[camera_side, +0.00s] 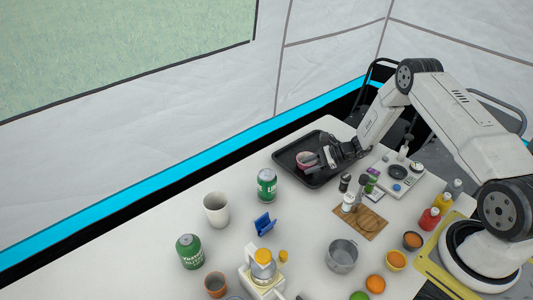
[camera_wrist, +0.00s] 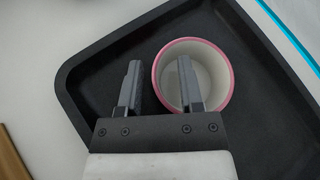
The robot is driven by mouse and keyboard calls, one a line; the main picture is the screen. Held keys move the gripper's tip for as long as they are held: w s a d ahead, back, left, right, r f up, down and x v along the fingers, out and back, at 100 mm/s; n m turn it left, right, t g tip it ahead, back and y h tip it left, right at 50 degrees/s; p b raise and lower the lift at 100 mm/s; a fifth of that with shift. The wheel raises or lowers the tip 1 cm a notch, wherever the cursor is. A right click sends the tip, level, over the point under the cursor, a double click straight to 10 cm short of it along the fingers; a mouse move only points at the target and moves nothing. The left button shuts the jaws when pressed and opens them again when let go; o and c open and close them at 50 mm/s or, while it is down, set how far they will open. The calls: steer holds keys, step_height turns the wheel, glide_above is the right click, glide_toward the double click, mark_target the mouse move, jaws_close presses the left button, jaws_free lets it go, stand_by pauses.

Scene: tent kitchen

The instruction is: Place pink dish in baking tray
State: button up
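The pink dish (camera_wrist: 222,72), round with a pink rim and a pale inside, is over the floor of the black baking tray (camera_wrist: 112,45) and appears to rest on it. In the side view the dish (camera_side: 303,158) is in the middle of the tray (camera_side: 286,157). My gripper (camera_wrist: 158,72) is open, with a clear gap between its fingers. The dish's left wall lies between them: the right finger overlaps the dish's inside, the left finger is outside it. The gripper (camera_side: 322,158) reaches in from the right in the side view. The dish's lower edge is partly hidden by the fingers.
A green can (camera_side: 267,185) stands left of the tray. A small stove (camera_side: 397,173) and several bottles are to its right, with a wooden board (camera_side: 368,222) nearer. A white cup (camera_side: 216,209), blue holder (camera_side: 265,224) and metal pot (camera_side: 342,256) stand nearer the front.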

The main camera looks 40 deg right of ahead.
steer(key=shift+r, duration=0.1)
stand_by(0.3)
steer(key=v, duration=1.2)
steer(key=shift+w, duration=0.1)
steer(key=shift+r, duration=0.1)
steer(key=shift+a+r+n+g, duration=0.25)
steer(key=shift+a+n+g, duration=0.05)
steer(key=shift+a+g, duration=0.2)
steer(key=s+a+r+n+g+h, duration=0.2)
steer(key=s+a+r+n+h, duration=0.3)
steer(key=s+a+r+n, duration=0.2)
steer(key=s+a+r+n+g+h, duration=0.2)
steer(key=s+a+r+n+h, duration=0.2)
steer(key=s+a+r+n, duration=0.3)
steer(key=a+r+n, duration=0.1)
steer(key=a+n, duration=0.4)
steer(key=n, duration=0.3)
steer(key=shift+s+a+r+n+h, duration=0.2)
steer(key=shift+s+r+n+h, duration=0.1)
steer(key=shift+s+r+h, duration=0.1)
